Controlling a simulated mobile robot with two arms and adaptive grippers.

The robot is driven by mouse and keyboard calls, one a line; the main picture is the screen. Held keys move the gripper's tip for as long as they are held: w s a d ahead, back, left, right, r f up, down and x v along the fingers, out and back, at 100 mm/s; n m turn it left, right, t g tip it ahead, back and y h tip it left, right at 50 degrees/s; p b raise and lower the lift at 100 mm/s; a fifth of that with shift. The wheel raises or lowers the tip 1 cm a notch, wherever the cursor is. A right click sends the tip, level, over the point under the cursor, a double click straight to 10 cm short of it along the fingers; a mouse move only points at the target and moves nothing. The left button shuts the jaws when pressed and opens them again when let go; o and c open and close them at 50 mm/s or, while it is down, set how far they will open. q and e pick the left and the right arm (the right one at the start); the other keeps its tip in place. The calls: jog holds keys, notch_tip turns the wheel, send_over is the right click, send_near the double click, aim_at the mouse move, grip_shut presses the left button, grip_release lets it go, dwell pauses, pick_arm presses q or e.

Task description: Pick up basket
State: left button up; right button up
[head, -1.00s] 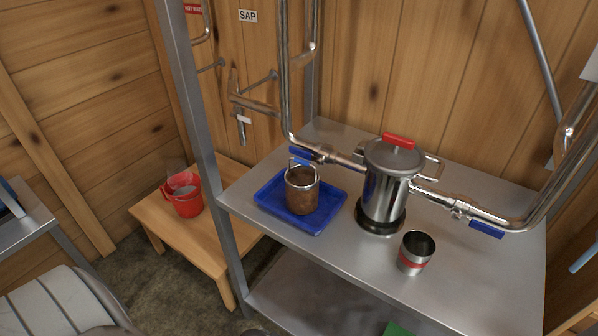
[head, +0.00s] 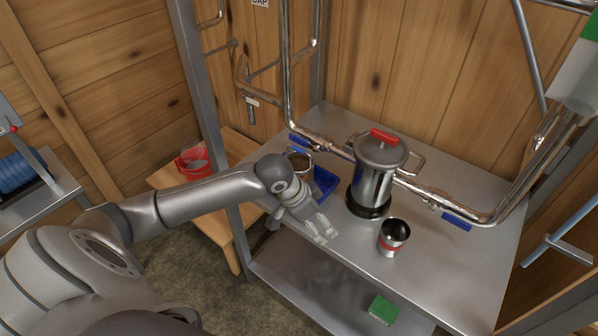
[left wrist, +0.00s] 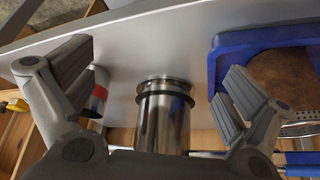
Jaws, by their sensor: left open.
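The basket (head: 300,160) is a small round metal one with brownish contents and a wire handle, on the blue tray (head: 325,182). My left arm hides much of both in the head view. My left gripper (head: 322,232) is open and empty, over the front part of the metal table, nearer the camera than the basket. In the left wrist view its fingers (left wrist: 155,88) are spread, with the blue tray rim (left wrist: 265,38) close by the right finger. A perforated metal part (left wrist: 300,128), perhaps the basket, shows at the right edge there. My right gripper is not in view.
A steel cup (head: 393,237) with a red band stands in front. A red jug (head: 194,163) stands on a wooden bench.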

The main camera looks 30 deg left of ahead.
aim_at(297, 163)
pick_arm(q)
jog(key=w+a+r+n+t+y, duration=0.1)
jog(key=w+a+r+n, duration=0.1)
jog(key=w+a+r, duration=0.4)
jog(key=w+a+r+n, duration=0.1)
jog(key=a+r, duration=0.2)
jog(key=a, duration=0.5)
jog(key=w+f, duration=0.1)
jog(key=f, duration=0.1)
jog(key=w+f+p, duration=0.1)
jog(key=w+f, duration=0.1)
jog(key=shift+w, duration=0.15)
jog(key=shift+w+f+p, duration=0.2)
jog(key=shift+f+p, duration=0.25)
jog(key=shift+p, duration=0.15)
jog(key=p+x, duration=0.1)
jog(key=x, duration=0.3)
jog(key=shift+w, duration=0.1)
jog(key=shift+c, duration=0.6)
jog(key=c, duration=1)
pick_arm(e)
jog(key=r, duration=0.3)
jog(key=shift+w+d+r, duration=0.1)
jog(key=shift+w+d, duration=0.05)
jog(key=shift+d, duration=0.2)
